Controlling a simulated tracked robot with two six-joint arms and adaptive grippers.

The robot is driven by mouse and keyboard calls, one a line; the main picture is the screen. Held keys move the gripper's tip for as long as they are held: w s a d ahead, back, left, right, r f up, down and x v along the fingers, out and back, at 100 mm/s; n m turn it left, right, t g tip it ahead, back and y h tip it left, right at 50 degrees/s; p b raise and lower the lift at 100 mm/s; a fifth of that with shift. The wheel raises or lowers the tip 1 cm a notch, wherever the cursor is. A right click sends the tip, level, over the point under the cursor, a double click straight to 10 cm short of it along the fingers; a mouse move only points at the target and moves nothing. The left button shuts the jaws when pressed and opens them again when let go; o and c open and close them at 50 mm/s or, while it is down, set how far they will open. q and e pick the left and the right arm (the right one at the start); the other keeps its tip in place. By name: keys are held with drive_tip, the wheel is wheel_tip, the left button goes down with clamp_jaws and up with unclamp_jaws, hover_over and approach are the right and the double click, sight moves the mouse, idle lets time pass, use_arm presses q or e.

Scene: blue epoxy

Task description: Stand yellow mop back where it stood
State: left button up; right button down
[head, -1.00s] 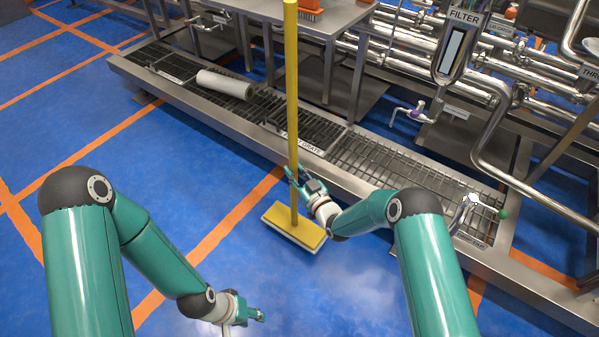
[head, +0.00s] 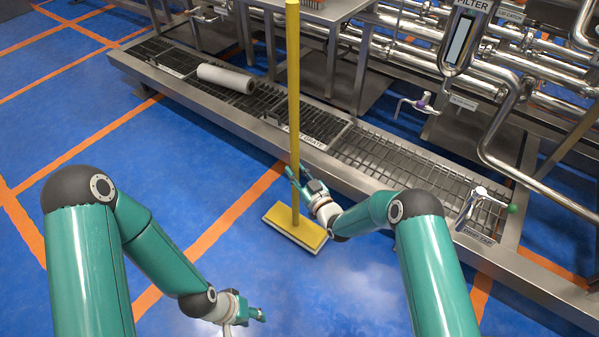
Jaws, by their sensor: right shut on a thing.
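The yellow mop (head: 293,95) stands upright in the middle of the head view, its long handle running out of the top of the picture. Its flat yellow head (head: 296,227) with a pale underside is at the blue floor, in front of the metal grate platform; I cannot tell whether it touches the floor. My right gripper (head: 297,178) is shut on the mop's handle, low down, just above the head. My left gripper (head: 258,315) is at the bottom of the view, low over the floor and away from the mop; its finger opening is too small to tell.
A long metal grate platform (head: 330,165) runs diagonally behind the mop. A white roll (head: 226,78) lies on it, and a tap with a green end (head: 483,203) is at its right. Steel pipes and a filter (head: 461,40) stand behind. Blue floor at the left is clear.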

drive_tip(key=shift+f+b, duration=0.4)
drive_tip(key=shift+b, duration=0.15)
idle(0.7)
drive_tip(key=c, duration=1)
unclamp_jaws()
drive_tip(key=shift+o, duration=0.5)
